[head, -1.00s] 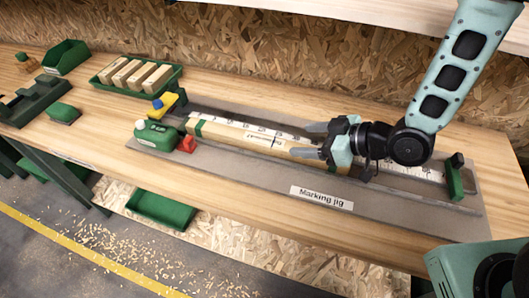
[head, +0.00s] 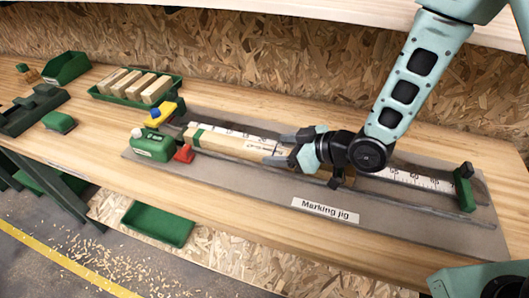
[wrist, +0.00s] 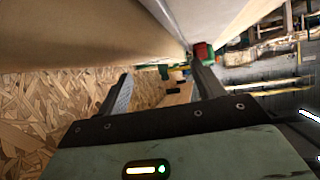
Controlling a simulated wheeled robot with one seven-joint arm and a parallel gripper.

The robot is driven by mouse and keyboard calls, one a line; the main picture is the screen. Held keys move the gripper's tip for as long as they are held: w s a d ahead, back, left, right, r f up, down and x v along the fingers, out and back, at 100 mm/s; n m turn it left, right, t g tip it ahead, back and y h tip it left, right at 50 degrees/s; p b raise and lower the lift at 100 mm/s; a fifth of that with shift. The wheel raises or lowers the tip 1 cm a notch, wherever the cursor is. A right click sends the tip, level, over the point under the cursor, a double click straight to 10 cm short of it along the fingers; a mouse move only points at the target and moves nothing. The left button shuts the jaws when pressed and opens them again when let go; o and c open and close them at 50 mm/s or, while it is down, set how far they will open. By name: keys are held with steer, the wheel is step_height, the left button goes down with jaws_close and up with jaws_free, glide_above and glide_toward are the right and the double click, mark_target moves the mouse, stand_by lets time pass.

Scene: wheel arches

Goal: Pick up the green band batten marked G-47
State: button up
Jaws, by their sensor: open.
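The wooden batten (head: 228,145) lies in the marking jig (head: 250,188) in the head view, with a green band near its left end. Small dark print shows on its top, too small to read. My gripper (head: 279,149) is open over the batten's middle, one finger toward the far side and one toward the near side. I cannot tell whether the fingers touch it. The gripper and wrist hide part of the batten's right portion. In the wrist view both gripper fingers (wrist: 160,80) are apart with nothing clearly between them; a tan surface fills the upper left.
A white ruler (head: 412,178) runs behind the batten. A green stop (head: 464,188) stands at the jig's right end. A green tray (head: 132,96) holds several wooden blocks.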

mark_target(264, 149)
steer(key=p+x, duration=0.1)
steer(key=x, duration=0.3)
steer(key=c, duration=1.4)
